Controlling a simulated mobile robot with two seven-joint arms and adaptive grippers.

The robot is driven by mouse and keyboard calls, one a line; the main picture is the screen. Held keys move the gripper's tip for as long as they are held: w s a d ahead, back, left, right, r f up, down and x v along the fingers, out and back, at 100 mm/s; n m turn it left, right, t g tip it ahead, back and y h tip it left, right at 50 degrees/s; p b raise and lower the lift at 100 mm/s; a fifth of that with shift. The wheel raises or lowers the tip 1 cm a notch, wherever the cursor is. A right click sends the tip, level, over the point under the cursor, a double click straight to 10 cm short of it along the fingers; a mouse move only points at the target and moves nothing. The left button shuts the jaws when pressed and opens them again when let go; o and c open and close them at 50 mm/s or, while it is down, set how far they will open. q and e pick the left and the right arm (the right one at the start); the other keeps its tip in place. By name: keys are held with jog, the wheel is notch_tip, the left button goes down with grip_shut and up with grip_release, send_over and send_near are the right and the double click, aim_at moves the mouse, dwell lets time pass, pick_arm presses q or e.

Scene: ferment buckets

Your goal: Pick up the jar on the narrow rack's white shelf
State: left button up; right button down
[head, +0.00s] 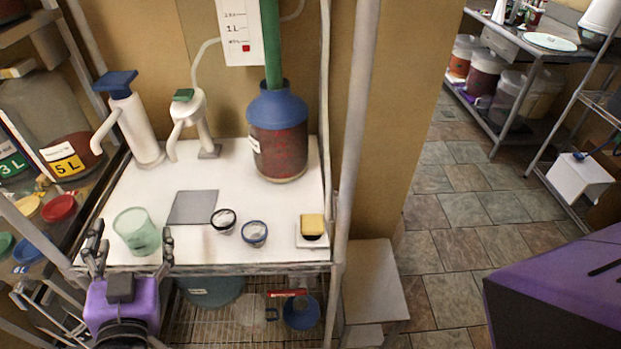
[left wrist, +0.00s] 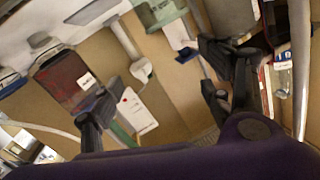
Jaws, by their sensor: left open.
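The narrow rack's white shelf (head: 265,205) is in the middle of the head view. My right gripper is out of view.
Two white pump dispensers (head: 138,125) (head: 190,125) stand at the back left. A grey square plate (head: 193,207), two small round cups (head: 223,220) (head: 254,233) and a yellow block (head: 312,224) lie right of the green jar. A metal post (head: 357,130) bounds the right side.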

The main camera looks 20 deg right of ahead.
pick_arm(q)
jog(key=d+r+m+h, duration=1)
jog(key=d+r+h, duration=0.3)
jog(key=d, duration=0.1)
jog(key=s+d+m+g+h, duration=0.6)
jog(key=s+d+m+g, duration=0.2)
jog(key=d+m+g, duration=0.45)
jog(key=m+g+y, duration=0.2)
jog(key=m+y, duration=0.1)
jog(key=y, duration=2)
send_near(129, 219)
jog(key=shift+n+t, duration=0.25)
jog(key=shift+t, duration=0.1)
jog(key=f, duration=0.6)
jog(key=shift+s+a+f, duration=0.1)
jog(key=shift+s+a, duration=0.2)
jog(key=shift+s, duration=0.05)
jog(key=c, duration=1.6)
jog(key=shift+c, duration=0.6)
